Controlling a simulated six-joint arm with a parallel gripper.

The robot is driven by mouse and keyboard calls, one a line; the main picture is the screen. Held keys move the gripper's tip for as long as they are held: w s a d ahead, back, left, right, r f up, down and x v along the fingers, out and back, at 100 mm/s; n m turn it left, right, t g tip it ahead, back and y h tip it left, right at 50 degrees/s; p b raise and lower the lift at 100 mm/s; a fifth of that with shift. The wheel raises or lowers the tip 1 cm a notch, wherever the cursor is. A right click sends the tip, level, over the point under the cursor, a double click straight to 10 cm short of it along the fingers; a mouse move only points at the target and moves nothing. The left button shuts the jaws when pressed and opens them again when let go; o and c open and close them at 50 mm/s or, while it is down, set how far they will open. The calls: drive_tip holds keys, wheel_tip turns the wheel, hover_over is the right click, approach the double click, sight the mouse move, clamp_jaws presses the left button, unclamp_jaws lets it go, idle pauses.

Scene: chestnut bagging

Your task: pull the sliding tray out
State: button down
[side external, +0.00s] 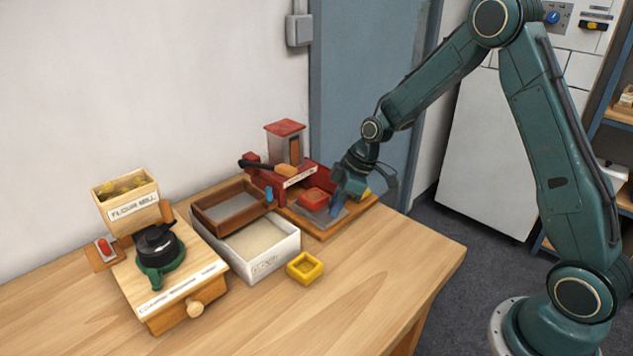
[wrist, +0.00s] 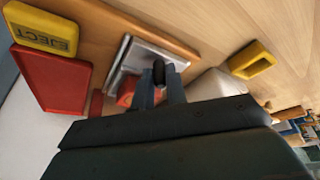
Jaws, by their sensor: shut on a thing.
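The sliding tray (side external: 322,214) is a flat grey metal plate on the wooden base of the red machine. It also shows in the wrist view (wrist: 128,72), with a dark knob (wrist: 158,70) standing up from it. My gripper (side external: 338,205) is low over the tray. In the wrist view its blue fingers (wrist: 160,88) are shut around the knob. A small red block (side external: 315,198) sits at the tray, beside the fingers; it is partly hidden in the wrist view. The lower tray edge is partly covered by my gripper.
The red machine (side external: 283,178) stands behind the tray, with a yellow EJECT block (wrist: 42,28) at its side. The front right table is clear.

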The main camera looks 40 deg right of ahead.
drive_tip(key=shift+s, duration=1.1)
drive_tip(key=c, duration=1.7)
unclamp_jaws()
drive_tip(key=shift+s, duration=0.1)
drive_tip(key=shift+r, duration=0.1)
drive_tip(key=shift+v, duration=0.8)
drive_tip(key=v, duration=1.2)
